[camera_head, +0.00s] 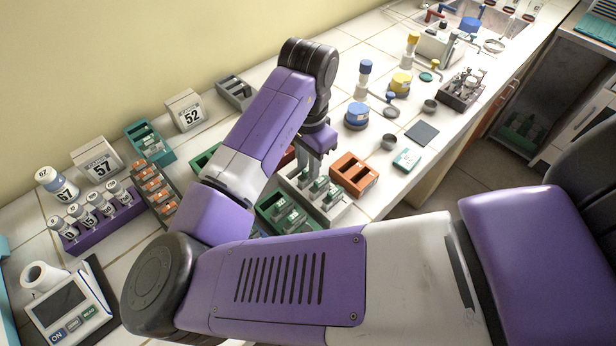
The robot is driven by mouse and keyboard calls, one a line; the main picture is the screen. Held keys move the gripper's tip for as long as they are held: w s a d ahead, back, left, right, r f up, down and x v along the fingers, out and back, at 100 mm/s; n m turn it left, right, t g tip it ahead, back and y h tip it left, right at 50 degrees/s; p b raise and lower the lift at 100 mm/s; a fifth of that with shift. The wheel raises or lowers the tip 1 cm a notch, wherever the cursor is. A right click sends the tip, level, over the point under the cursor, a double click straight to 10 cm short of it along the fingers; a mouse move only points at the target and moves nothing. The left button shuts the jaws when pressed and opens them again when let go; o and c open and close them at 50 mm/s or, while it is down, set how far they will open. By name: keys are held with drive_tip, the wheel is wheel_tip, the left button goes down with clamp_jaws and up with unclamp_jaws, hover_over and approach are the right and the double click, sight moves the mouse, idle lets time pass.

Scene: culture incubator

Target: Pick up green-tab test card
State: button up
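My gripper (317,168) points down over a pale grey rack (338,212) on the tiled bench. Several cards with green tabs (325,197) stand in this rack. The fingertips are at or just above the cards near the rack's back. The view is too small to tell whether they touch a card or how far apart they are. A green rack (262,211) to its left also holds cards with green markings (288,215). My arm hides part of that green rack and the bench around it.
An orange rack (353,174) stands close right of the grey rack. Left are a rack of orange cards (155,190), a teal rack (150,142) and a purple vial rack (108,222). A blue-capped bottle (364,80) and small dishes stand behind right. The bench's front edge runs along the right.

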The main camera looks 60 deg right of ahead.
sight(308, 179)
drive_tip(key=shift+f, duration=1.45)
drive_tip(key=shift+c, duration=0.4)
clamp_jaws()
